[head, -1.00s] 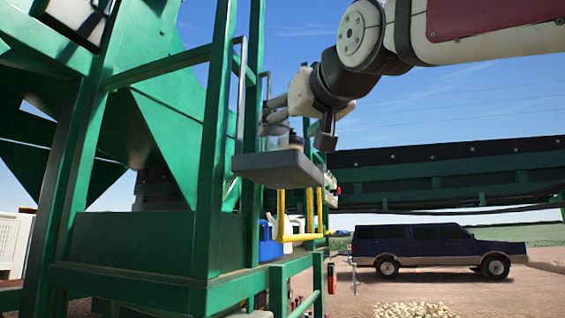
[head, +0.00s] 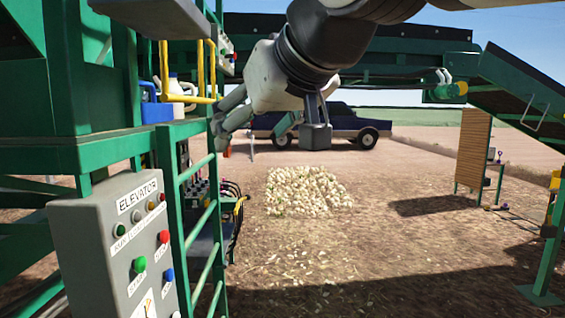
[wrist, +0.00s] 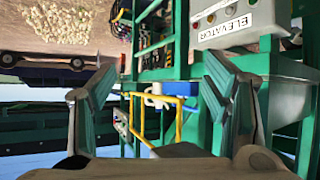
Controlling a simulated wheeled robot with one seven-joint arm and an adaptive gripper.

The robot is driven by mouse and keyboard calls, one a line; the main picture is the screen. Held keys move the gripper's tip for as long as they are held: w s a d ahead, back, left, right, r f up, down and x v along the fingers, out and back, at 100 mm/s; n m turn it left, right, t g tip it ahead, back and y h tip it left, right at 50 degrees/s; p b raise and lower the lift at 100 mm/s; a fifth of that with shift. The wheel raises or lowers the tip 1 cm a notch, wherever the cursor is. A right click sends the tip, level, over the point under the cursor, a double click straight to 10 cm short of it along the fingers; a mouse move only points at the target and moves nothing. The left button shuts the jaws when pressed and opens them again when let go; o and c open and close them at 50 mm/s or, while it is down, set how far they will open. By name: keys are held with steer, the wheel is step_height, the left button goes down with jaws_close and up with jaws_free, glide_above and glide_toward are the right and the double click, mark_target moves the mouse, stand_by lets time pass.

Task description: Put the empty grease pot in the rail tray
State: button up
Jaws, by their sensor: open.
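My gripper (head: 218,128) is to the right of the green frame in the head view, pointing left and down. In the wrist view its two fingers stand wide apart (wrist: 160,80) with nothing between them. A dark grey tray (head: 160,14), apparently the rail tray, shows at the top left of the head view, cut off by the upper edge. Mostly its underside is visible, and my gripper is below and right of it. The grease pot is not visible in either current view; the tray's top is out of frame.
A yellow rail (head: 185,99), blue container (head: 157,112) and white jug (head: 174,90) are left of my gripper. A grey ELEVATOR control box (head: 120,245) stands front left beside a green ladder (head: 198,215). An onion pile (head: 308,190) lies on open ground.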

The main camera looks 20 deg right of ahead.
steer(key=s+d+f+g, duration=0.2)
steer(key=s+f, duration=0.2)
steer(key=f, duration=0.4)
steer(key=s+d+f+m+g+h, duration=0.1)
steer(key=s+d+f+g, duration=0.1)
steer(key=s+f, duration=0.3)
steer(key=s+d+f+m+g, duration=0.1)
steer(key=s+f, duration=0.4)
steer(key=f, duration=0.6)
steer(key=shift+s+d+g+h, duration=0.25)
steer(key=shift+d+g+h, duration=0.15)
steer(key=shift+d, duration=0.25)
